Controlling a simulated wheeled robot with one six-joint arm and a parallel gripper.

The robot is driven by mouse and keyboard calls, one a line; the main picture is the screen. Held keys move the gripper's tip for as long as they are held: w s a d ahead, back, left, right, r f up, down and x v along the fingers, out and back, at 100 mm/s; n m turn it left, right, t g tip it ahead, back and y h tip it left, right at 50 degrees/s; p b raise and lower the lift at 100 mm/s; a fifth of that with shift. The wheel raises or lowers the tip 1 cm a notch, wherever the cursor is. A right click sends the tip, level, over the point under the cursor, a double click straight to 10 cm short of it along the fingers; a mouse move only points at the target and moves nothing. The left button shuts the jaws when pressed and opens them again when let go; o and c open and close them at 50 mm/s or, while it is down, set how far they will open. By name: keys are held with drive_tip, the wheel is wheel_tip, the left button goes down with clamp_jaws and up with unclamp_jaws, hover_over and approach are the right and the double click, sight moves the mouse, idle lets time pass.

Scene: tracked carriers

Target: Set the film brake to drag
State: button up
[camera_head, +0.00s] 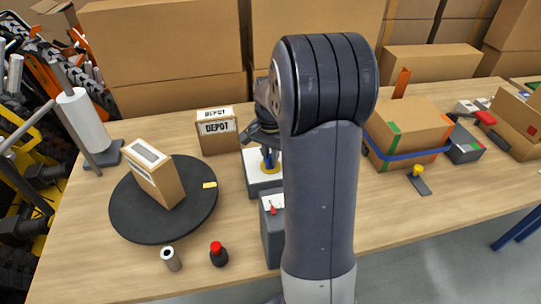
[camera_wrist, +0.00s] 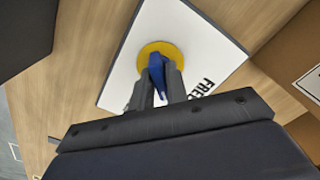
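The film brake is a grey box with a white top plate (camera_head: 262,183), a yellow disc and a blue lever (camera_head: 267,159), partly hidden behind my arm. In the wrist view the white plate (camera_wrist: 128,72) carries a yellow disc (camera_wrist: 146,52) under the blue lever (camera_wrist: 157,76). Part of a printed word, apparently "FREE", shows on the plate; no other marking is visible. My gripper (camera_wrist: 160,78) is over the disc, its two fingers close on both sides of the blue lever, with no clear gap visible.
A black turntable (camera_head: 140,228) with a carton (camera_head: 152,172) stands left, beside a white film roll (camera_head: 84,120). A "DEPOT" box (camera_head: 218,132) is behind. A grey box with a red switch (camera_head: 273,210) is in front. A strapped carton (camera_head: 408,125) is right.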

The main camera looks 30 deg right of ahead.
clamp_jaws()
drive_tip(key=shift+m, duration=0.4)
drive_tip(key=shift+o, duration=2.2)
unclamp_jaws()
drive_tip(key=shift+r, duration=0.1)
wheel_tip(320, 180, up, 11)
drive_tip(key=shift+p, duration=0.4)
